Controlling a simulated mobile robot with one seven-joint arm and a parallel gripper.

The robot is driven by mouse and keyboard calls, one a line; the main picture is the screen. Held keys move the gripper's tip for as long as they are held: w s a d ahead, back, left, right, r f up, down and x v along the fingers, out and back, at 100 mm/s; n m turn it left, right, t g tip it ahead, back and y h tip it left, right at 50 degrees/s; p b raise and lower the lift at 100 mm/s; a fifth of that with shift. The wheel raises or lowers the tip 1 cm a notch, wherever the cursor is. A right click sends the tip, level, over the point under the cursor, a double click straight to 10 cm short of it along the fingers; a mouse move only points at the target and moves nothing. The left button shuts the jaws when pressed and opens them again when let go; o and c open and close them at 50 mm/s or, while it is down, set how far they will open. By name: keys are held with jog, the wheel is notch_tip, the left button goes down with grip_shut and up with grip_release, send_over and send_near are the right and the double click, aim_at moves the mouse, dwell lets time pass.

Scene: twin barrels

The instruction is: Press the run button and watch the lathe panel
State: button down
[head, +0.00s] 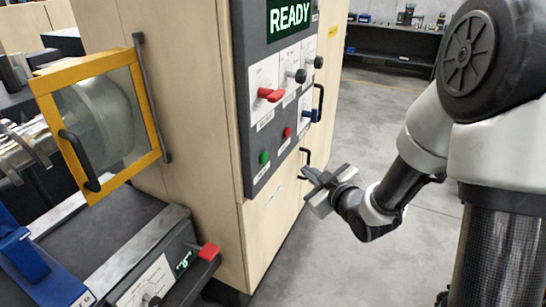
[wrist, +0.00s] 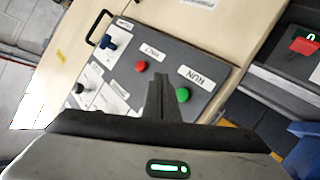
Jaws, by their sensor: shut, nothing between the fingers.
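The lathe panel (head: 256,95) is a dark upright board on a pale wooden cabinet. The green run button (head: 264,157) is low on the panel; in the wrist view the same button (wrist: 183,94) sits beside a label reading RUN. A red button (head: 287,132) is to its upper right, and also shows in the wrist view (wrist: 141,66). My gripper (head: 305,177) is shut and empty, right of the panel and a little lower than the green button. In the wrist view its fingers (wrist: 159,82) appear just left of the green button; I see no contact.
A red lever (head: 270,95), a dark knob (head: 299,76) and a blue lever (head: 310,116) stick out of the panel. A yellow-framed guard window (head: 150,100) covers part of the lathe at left. Grey floor (head: 370,130) is clear behind my arm.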

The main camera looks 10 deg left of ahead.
aim_at(264, 158)
jog(key=shift+a, duration=0.1)
jog(key=w+a, duration=0.3)
jog(key=a, duration=0.5)
jog(key=shift+b, duration=0.35)
jog(key=shift+a, duration=0.15)
dwell(1.9)
jog(key=shift+w+a+b, duration=0.15)
jog(key=shift+a+b, duration=0.15)
jog(key=shift+b, duration=0.2)
